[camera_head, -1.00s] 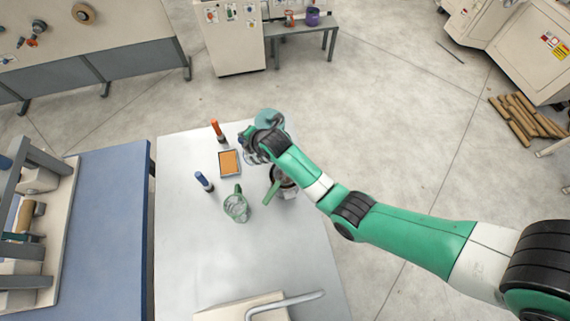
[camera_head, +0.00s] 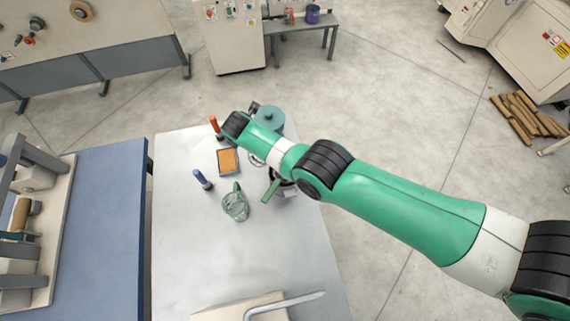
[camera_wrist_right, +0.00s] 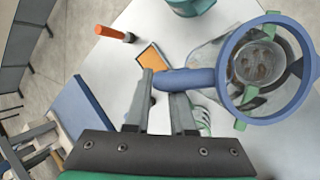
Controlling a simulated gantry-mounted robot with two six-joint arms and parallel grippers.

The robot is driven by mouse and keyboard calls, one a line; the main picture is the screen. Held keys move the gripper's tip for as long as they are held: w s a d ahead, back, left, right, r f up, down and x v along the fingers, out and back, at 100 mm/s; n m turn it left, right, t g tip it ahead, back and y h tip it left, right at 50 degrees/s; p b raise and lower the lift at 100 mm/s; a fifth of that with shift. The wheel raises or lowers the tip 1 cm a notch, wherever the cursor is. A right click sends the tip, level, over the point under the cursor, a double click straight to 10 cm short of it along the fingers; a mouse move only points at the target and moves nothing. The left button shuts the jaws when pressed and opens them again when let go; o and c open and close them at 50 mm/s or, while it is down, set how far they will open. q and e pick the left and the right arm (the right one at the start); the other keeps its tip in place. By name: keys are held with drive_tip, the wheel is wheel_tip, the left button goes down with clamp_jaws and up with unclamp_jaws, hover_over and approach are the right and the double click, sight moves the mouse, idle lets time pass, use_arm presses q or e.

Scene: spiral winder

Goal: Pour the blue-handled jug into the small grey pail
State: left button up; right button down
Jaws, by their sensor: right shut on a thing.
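My right gripper (camera_wrist_right: 164,84) is shut on the blue handle (camera_wrist_right: 188,78) of a clear jug with a blue rim (camera_wrist_right: 224,70), in the right wrist view. The jug is held above the table; its clear body shows beside the handle, but its contents cannot be made out. Through the rim I see a grey round vessel (camera_wrist_right: 256,64) with green parts, which may be the small grey pail. In the head view my arm hides most of the jug and gripper. A grey vessel (camera_head: 289,189) partly shows below my forearm, beside a green handle. My left gripper is not in view.
A clear jug with a green handle (camera_head: 235,206) stands on the pale table (camera_head: 200,255). An orange tray (camera_head: 228,161), a blue-topped tool (camera_head: 202,180), an orange-handled tool (camera_head: 215,126) and a teal container (camera_head: 270,120) are nearby. The table's lower middle is clear.

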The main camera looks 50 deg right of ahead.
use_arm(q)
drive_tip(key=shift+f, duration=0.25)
use_arm(e)
wheel_tip(320, 180, up, 6)
drive_tip(key=p, duration=0.6)
drive_tip(key=shift+r, duration=0.1)
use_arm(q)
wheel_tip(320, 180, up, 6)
use_arm(e)
drive_tip(key=shift+s+f, duration=0.1)
drive_tip(key=shift+f, duration=0.1)
